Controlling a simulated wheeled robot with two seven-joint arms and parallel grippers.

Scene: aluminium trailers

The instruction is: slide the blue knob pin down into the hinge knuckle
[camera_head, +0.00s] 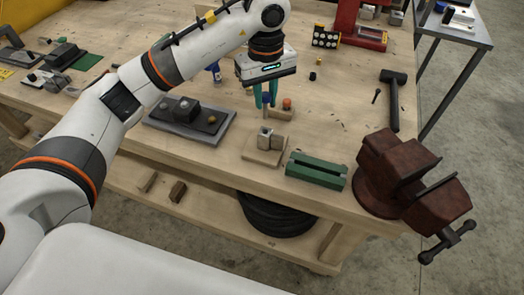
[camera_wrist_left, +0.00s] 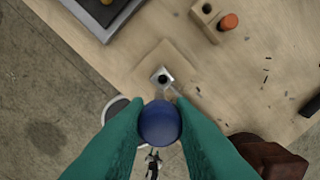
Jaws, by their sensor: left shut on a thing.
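My left gripper (camera_head: 266,98) points down with its teal fingers shut on the blue knob pin (camera_head: 267,99). The metal hinge knuckle (camera_head: 265,136) stands on a small wooden base plate on the bench. The left wrist view shows the knuckle (camera_wrist_left: 162,77) from above with a dark round hole. The pin is held above the bench, apart from the knuckle. My right gripper is not in view.
A wooden block (camera_wrist_left: 206,13) with an open hole and an orange knob (camera_head: 287,103) stands behind the knuckle. A green slotted block (camera_head: 316,170) and a rust-red vise (camera_head: 385,175) are at right. A grey tray (camera_head: 190,119) with parts is at left.

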